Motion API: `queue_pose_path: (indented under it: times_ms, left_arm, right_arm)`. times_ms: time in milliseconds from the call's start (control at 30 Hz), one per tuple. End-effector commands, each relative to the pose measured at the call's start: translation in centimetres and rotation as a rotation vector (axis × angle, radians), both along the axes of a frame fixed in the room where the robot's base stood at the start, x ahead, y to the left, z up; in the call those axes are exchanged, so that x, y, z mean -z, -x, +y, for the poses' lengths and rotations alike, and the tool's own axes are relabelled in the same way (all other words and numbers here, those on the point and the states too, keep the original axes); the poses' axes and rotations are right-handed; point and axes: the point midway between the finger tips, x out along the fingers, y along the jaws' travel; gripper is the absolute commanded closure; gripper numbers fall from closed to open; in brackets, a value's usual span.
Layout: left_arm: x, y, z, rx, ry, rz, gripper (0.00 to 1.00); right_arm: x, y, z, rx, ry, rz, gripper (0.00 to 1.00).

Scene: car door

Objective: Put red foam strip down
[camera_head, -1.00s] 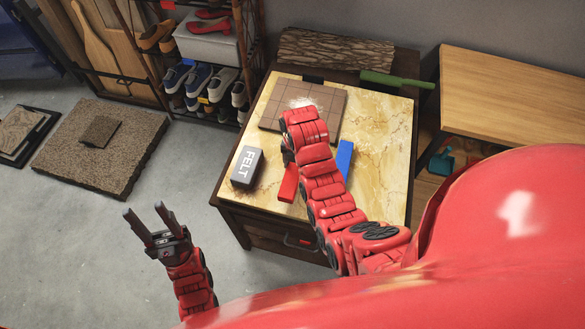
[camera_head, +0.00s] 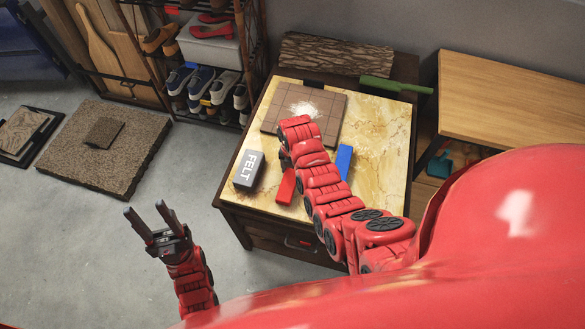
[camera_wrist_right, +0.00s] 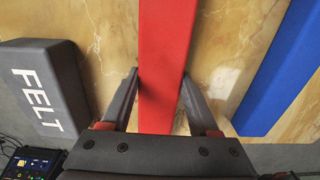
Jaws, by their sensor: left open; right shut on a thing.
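The red foam strip (camera_head: 286,187) shows partly from behind my right arm, over the front left of the marble-topped table (camera_head: 388,150). In the right wrist view the red foam strip (camera_wrist_right: 165,40) runs lengthwise between the fingers of my right gripper (camera_wrist_right: 160,80), which is shut on it. I cannot tell whether its underside touches the tabletop. In the head view my right gripper is mostly hidden by its own arm. My left gripper (camera_head: 146,212) is open and empty, above the floor left of the table.
A grey FELT block (camera_head: 248,170) lies left of the strip and a blue strip (camera_head: 344,160) lies to its right. A brown tiled board (camera_head: 325,105) is behind. A green tool (camera_head: 395,83) lies at the back right. Bare marble shows on the table's right.

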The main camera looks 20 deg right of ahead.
Motion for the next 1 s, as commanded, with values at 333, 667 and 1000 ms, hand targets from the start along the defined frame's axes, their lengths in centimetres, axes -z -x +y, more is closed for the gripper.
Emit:
queue_pose_path:
  times_ms: [333, 667, 1000]
  left_arm:
    - [0.1, 0.0, 0.0, 0.0, 0.0, 0.0, 0.5]
    - [0.3, 0.0, 0.0, 0.0, 0.0, 0.0, 0.5]
    - [2.0, 0.0, 0.0, 0.0, 0.0, 0.0, 0.5]
  right_arm:
    - [0.1, 0.0, 0.0, 0.0, 0.0, 0.0, 0.09]
    - [-0.5, -0.2, 0.0, 0.0, 0.0, -0.005, 0.09]
    - [-5.5, -0.3, 0.1, -0.002, 0.001, -0.012, 0.09]
